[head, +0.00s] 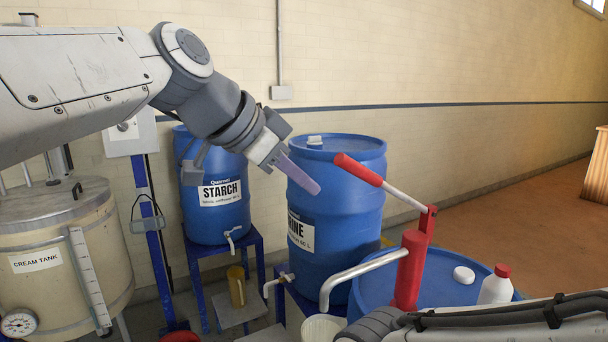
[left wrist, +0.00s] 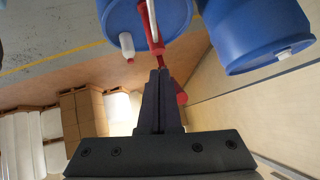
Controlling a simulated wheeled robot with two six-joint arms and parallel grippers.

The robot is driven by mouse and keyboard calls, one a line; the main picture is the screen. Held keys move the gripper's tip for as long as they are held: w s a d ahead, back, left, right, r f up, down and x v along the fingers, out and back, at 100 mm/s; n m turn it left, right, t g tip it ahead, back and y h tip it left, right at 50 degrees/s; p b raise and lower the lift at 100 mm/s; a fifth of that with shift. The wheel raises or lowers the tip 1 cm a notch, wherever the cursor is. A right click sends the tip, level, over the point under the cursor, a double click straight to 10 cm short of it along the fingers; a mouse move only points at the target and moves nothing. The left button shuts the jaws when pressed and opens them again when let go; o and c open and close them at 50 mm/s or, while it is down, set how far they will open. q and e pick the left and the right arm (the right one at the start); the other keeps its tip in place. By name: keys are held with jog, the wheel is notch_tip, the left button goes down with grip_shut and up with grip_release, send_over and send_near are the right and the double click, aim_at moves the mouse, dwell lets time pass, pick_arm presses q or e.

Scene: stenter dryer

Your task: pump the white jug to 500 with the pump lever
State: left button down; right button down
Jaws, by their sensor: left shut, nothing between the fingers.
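The pump lever (head: 358,168) has a red grip on a silver rod, joined to the top of a red pump (head: 411,268) on a blue drum. The lever slopes up to the left. My left gripper (head: 318,190) is shut and empty, in the air just left of the red grip; no contact shows. In the left wrist view its closed fingers (left wrist: 160,72) point toward the red and silver pump parts (left wrist: 152,32). The white jug (head: 322,325) shows only its upper part under the silver spout (head: 345,277); its level is not readable. My right gripper is not in view.
The pump's blue drum (head: 452,277) carries a white cap (head: 464,275) and a white bottle (head: 494,290) with a red cap. Two blue drums (head: 362,215) (head: 222,224) stand behind, by the wall. A cream tank (head: 50,235) is at left. My right arm crosses the lower right.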

pick_arm(q)
jog(key=s+f+n+g+y, duration=0.2)
jog(key=s+f, duration=0.3)
jog(key=f, duration=0.4)
jog(key=s+f+n+g+y, duration=0.1)
jog(key=s+f+n+g, duration=0.1)
jog(key=s+f, duration=0.6)
jog(key=s+a+f+n+g+y, duration=0.1)
jog(key=s+a+f, duration=0.1)
jog(key=s+f, duration=0.2)
jog(key=s+a+f+g+y, duration=0.1)
jog(key=s+a+f+y, duration=0.1)
jog(key=f, duration=0.8)
jog(key=s+a, duration=0.1)
jog(key=s, duration=0.1)
jog(key=shift+s+a+n, duration=0.15)
jog(key=shift+s+n, duration=0.15)
jog(key=shift+n, duration=0.1)
jog(key=shift+r, duration=0.1)
